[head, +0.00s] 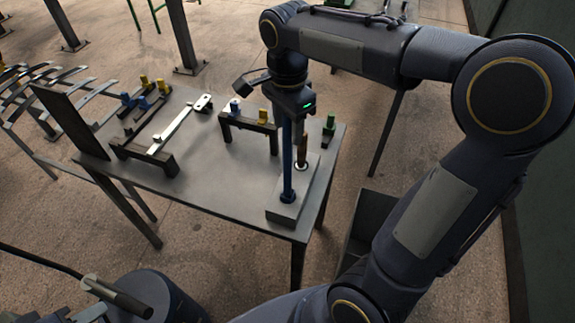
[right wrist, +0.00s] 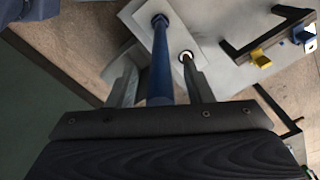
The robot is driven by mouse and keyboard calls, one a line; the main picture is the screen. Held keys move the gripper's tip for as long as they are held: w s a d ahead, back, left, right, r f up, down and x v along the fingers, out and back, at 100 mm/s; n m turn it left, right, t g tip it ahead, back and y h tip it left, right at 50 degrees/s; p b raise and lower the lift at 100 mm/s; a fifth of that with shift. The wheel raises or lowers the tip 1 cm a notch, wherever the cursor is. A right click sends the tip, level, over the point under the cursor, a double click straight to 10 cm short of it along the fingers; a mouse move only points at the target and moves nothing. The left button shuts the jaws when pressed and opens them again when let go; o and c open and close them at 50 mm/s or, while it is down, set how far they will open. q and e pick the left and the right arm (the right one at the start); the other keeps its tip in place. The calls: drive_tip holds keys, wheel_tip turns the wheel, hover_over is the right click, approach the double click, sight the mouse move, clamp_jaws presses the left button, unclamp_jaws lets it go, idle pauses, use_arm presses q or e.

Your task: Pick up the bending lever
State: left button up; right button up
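The bending lever appears to be the long blue rod (head: 287,165), standing upright in a pale grey block (head: 284,212) at the table's front right corner. My right gripper (head: 293,122) is over the rod's upper part, pointing down. In the right wrist view the blue rod (right wrist: 160,65) runs between the two fingers of my right gripper (right wrist: 162,88). The fingers are spread, with a gap on each side of the rod. The rod's top is hidden by the gripper. My left gripper is not in view.
The grey table (head: 215,180) carries a dark bracket with blue and yellow pieces (head: 248,124), a long pale strip on a dark stand (head: 172,130), and a green piece (head: 329,126). A rack of curved strips (head: 50,95) stands at left. The table's front middle is clear.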

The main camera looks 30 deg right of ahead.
clamp_jaws()
drive_tip(key=shift+r, duration=0.1)
idle(1.2)
